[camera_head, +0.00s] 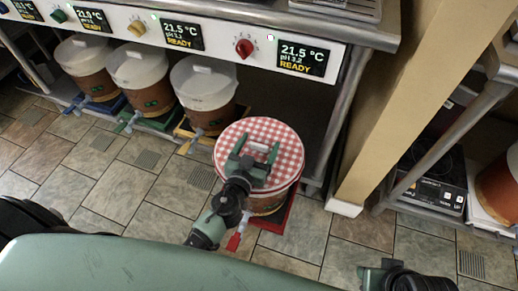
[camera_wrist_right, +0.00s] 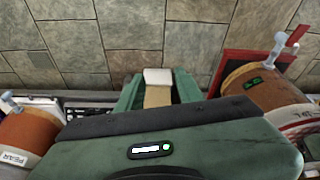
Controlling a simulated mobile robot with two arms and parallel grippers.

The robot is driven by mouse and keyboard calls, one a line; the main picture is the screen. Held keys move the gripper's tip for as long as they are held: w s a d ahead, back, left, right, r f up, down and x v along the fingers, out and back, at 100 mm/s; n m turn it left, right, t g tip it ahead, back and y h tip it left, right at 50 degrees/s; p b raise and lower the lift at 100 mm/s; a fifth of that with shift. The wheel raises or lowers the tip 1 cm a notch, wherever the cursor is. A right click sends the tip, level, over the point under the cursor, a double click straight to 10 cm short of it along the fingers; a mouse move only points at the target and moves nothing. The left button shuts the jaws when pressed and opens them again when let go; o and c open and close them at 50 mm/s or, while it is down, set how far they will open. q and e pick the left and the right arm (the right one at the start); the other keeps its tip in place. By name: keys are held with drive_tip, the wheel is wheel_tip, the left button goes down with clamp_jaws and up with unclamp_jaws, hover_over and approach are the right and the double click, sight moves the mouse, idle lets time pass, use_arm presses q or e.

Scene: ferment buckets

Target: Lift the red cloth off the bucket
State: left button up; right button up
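The red-and-white checked cloth (camera_head: 285,136) lies over the top of a bucket (camera_head: 266,203), its edge hanging around the rim. The bucket stands on a red tray (camera_head: 291,212), with a red tap (camera_head: 234,241) at its front. My left gripper (camera_head: 258,150) is over the middle of the cloth, its two fingers apart with checked cloth showing between them. Whether the fingertips touch the cloth is unclear. My right gripper (camera_wrist_right: 158,92) is open and empty in the wrist view, away from the cloth. Part of the cloth shows at that view's right edge (camera_wrist_right: 300,118).
Several white-lidded buckets (camera_head: 204,82) stand left of the cloth-covered one, under a shelf with a display panel (camera_head: 303,58). A tan post (camera_head: 400,100) with a white foot rises at the right. A rack with a black appliance (camera_head: 437,180) is farther right. Tiled floor is clear in front.

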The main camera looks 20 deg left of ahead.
use_arm(q)
drive_tip(key=c, duration=1.4)
drive_tip(key=shift+r, duration=0.15)
drive_tip(key=shift+c, duration=0.2)
